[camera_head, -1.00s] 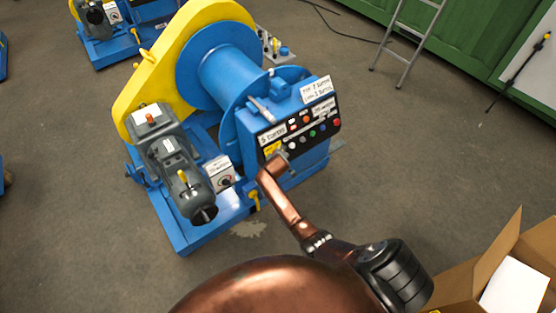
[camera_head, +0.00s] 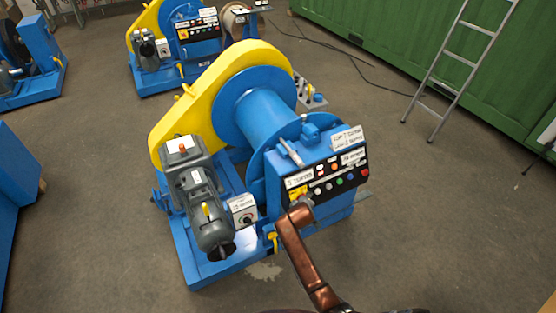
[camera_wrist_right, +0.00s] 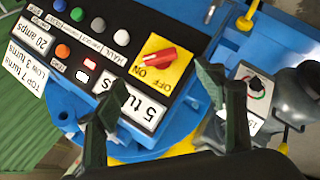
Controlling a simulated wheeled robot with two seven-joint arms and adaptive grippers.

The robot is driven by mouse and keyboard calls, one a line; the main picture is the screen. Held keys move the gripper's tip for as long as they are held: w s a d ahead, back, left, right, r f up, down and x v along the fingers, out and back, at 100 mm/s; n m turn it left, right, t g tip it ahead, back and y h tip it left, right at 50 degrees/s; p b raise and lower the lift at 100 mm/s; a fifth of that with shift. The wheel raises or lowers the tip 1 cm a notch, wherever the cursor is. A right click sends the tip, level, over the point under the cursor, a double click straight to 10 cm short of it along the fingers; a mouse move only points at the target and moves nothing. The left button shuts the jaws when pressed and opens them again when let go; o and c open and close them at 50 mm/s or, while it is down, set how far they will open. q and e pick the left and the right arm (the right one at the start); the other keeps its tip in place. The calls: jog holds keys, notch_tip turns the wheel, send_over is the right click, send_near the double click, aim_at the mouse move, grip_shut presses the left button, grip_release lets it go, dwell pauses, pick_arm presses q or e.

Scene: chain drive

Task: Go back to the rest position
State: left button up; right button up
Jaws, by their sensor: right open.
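My right gripper (camera_head: 303,207) is in front of the left part of the black control panel (camera_head: 335,178) of the blue winch machine (camera_head: 215,265). In the right wrist view my right gripper (camera_wrist_right: 157,92) is open, with its two dark fingers apart and nothing between them. Beyond the fingers is a red rotary switch (camera_wrist_right: 156,58) on a yellow ON/OFF plate (camera_wrist_right: 175,73). The fingers look clear of the switch, but the exact gap cannot be told. My left gripper is not in view.
The machine has a yellow guard (camera_head: 205,88), a blue drum (camera_head: 265,115) and a grey motor (camera_head: 200,195). More blue machines stand behind. A ladder (camera_head: 460,75) leans at a green container (camera_head: 385,35). The floor to the right is open.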

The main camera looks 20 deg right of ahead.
jog(key=s+a+f+m+g+y, duration=0.1)
jog(key=s+f, duration=0.7)
jog(key=f, duration=0.3)
jog(key=s+a+f+g+y, duration=0.1)
jog(key=s+f, duration=0.7)
jog(key=f, duration=0.3)
jog(key=s+a+f+m+g+y, duration=0.1)
jog(key=s+a+f, duration=0.1)
jog(key=s+f, duration=0.8)
jog(key=s+f+m+g, duration=0.1)
jog(key=s+f, duration=0.4)
jog(key=s, duration=0.6)
jog(key=s+a+f+m+g+y, duration=0.1)
jog(key=s+f, duration=0.4)
jog(key=s, duration=0.7)
jog(key=s+f+m+g, duration=0.1)
jog(key=s+f, duration=0.4)
jog(key=s, duration=0.7)
jog(key=shift+a+m, duration=0.25)
jog(key=shift+m, duration=0.05)
